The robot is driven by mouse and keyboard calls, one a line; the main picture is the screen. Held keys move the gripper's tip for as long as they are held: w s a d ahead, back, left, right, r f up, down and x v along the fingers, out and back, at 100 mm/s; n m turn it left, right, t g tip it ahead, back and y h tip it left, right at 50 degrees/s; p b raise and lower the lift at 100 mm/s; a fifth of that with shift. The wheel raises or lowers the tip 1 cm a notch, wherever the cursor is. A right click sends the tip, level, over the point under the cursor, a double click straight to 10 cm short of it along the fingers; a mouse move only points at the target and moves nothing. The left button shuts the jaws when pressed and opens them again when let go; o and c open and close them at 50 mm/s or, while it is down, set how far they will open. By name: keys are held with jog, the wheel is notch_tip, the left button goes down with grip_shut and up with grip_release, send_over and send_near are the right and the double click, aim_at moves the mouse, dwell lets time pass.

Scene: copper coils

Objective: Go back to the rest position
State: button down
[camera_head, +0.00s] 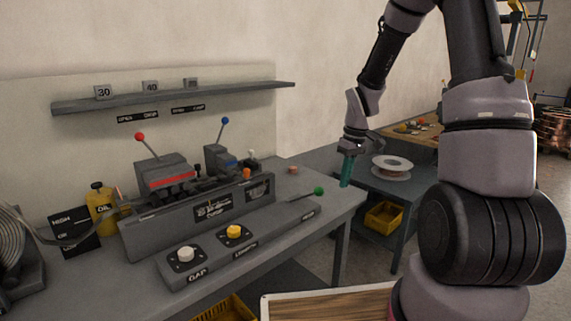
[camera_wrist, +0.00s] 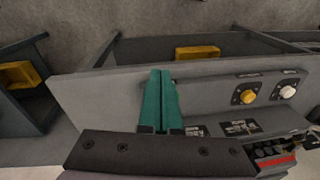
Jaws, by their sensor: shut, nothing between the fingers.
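My gripper (camera_head: 347,170) has green fingers and hangs pointing down near the right end of the grey workbench (camera_head: 338,205) in the head view. In the wrist view the two green fingers of my gripper (camera_wrist: 160,75) are together with nothing between them. The bench top (camera_wrist: 95,95) shows behind the fingers there. My arm comes down from the upper right of the head view. The exact gap between fingertips and bench edge cannot be told.
The bench carries a control box with a yellow knob (camera_head: 234,232), a green-tipped lever (camera_head: 318,191) and red- and blue-tipped levers. A shelf (camera_head: 180,97) is on the wall. A side table with a white spool (camera_head: 391,167) stands behind my gripper.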

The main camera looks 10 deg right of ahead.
jog(key=s+r+m+t, duration=0.2)
jog(key=s+r, duration=0.1)
jog(key=r, duration=0.5)
jog(key=s+r+m+t, duration=0.1)
jog(key=s+r+m, duration=0.15)
jog(key=r, duration=0.55)
jog(key=s+a+r+m+t, duration=0.1)
jog(key=s+r+m+t, duration=0.3)
jog(key=s+r, duration=0.7)
jog(key=s+m, duration=0.1)
jog(key=s, duration=0.2)
jog(key=shift+s+y, duration=0.25)
jog(key=shift+y, duration=0.05)
jog(key=shift+a, duration=0.1)
